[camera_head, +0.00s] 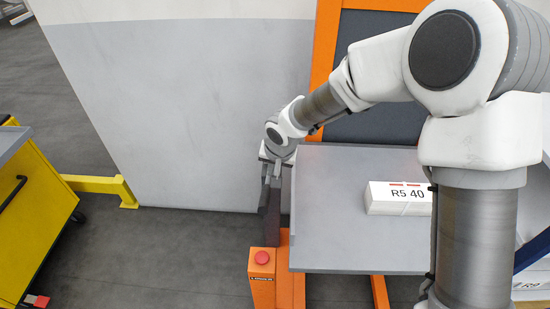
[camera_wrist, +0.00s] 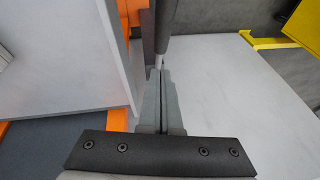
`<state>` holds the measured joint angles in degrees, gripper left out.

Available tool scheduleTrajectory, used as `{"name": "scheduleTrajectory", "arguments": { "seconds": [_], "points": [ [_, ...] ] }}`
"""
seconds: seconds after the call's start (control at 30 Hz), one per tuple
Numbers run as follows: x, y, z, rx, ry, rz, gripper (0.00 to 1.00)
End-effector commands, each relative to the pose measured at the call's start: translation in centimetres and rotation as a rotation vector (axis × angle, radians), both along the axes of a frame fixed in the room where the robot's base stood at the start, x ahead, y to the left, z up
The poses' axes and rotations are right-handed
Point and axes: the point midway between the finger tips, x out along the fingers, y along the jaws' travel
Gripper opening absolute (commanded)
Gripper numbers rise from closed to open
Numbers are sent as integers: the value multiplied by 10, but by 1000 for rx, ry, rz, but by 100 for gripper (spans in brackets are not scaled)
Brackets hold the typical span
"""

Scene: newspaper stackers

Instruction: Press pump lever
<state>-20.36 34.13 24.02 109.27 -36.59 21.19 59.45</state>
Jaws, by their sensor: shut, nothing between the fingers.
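A dark upright bar, which looks like the pump lever (camera_head: 271,218), rises from the orange base of the lift stand (camera_head: 263,285). In the wrist view the lever (camera_wrist: 148,38) stands just beyond the fingertips, beside the grey tabletop. My gripper (camera_head: 271,176) points down over the top of the lever, left of the tabletop. In the wrist view my gripper (camera_wrist: 162,78) has its fingers together with nothing between them. I cannot tell whether the fingers touch the lever. My gripper partly hides the lever's upper end in the head view.
A grey tabletop (camera_head: 330,235) carries a white paper stack marked R5 40 (camera_head: 398,197). A red button (camera_head: 262,257) tops the orange base. A pale wall panel (camera_head: 190,110) stands behind.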

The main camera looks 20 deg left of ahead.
Motion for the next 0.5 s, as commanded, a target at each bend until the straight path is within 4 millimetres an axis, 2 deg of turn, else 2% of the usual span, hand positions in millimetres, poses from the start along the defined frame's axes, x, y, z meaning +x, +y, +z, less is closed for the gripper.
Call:
{"name": "scheduleTrajectory", "arguments": {
  "seconds": [0.03, 0.2, 0.5],
  "points": [
    [-1, -3, 11, 1, -5, -2, 0],
    [-10, -10, 37, 0, -2, -2, 0],
    [-17, -15, 57, -1, 0, -1, 0]
  ]
}}
